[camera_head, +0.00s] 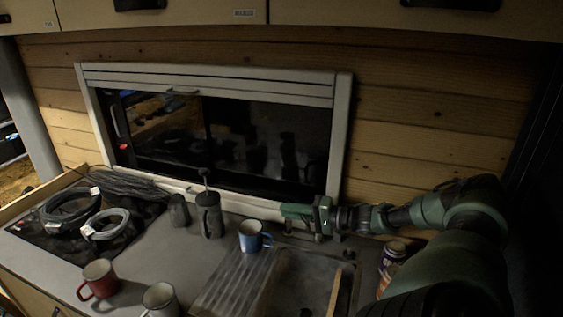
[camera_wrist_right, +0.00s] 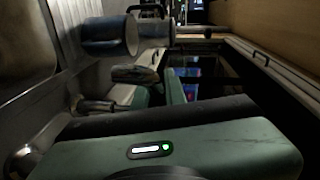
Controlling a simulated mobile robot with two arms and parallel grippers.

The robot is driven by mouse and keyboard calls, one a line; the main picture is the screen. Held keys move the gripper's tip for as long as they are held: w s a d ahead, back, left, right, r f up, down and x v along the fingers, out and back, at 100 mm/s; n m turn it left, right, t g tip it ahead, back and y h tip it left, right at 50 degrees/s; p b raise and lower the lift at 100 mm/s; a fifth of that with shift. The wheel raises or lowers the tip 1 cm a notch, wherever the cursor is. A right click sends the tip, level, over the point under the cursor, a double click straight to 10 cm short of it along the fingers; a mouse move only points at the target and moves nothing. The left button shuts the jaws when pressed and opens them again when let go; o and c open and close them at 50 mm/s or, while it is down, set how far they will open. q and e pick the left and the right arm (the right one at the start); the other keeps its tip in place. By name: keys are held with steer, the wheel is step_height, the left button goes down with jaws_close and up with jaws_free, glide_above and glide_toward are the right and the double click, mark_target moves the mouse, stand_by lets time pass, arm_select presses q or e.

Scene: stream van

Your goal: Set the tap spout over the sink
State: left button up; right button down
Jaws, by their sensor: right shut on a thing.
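The sink (camera_head: 300,283) is a dark recessed basin at the bottom right of the head view, with a ribbed drainer (camera_head: 233,283) to its left. My right gripper (camera_head: 300,213) is behind the sink's back edge, close to the window sill. In the right wrist view its green fingers (camera_wrist_right: 158,92) are shut on the tap spout (camera_wrist_right: 136,74), a dull metal piece. A metal tap part (camera_wrist_right: 95,105) shows left of the fingers. In the head view the gripper and dark shade hide most of the tap. My left gripper is out of view.
A blue mug (camera_head: 250,238) stands left of the gripper, near a dark press pot (camera_head: 209,214). A red mug (camera_head: 99,279) and a grey mug (camera_head: 161,299) stand at the front. Cans (camera_head: 393,255) stand right of the sink. Coiled cables (camera_head: 70,207) lie far left.

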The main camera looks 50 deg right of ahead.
steer(key=shift+d+r+n+y, duration=0.1)
steer(key=shift+n+y, duration=0.2)
steer(key=shift+y, duration=0.1)
steer(key=c, duration=1.5)
jaws_free()
steer(key=p+v, duration=0.3)
steer(key=v, duration=0.4)
steer(key=shift+s+d+p, duration=0.2)
steer(key=shift+s+p, duration=0.1)
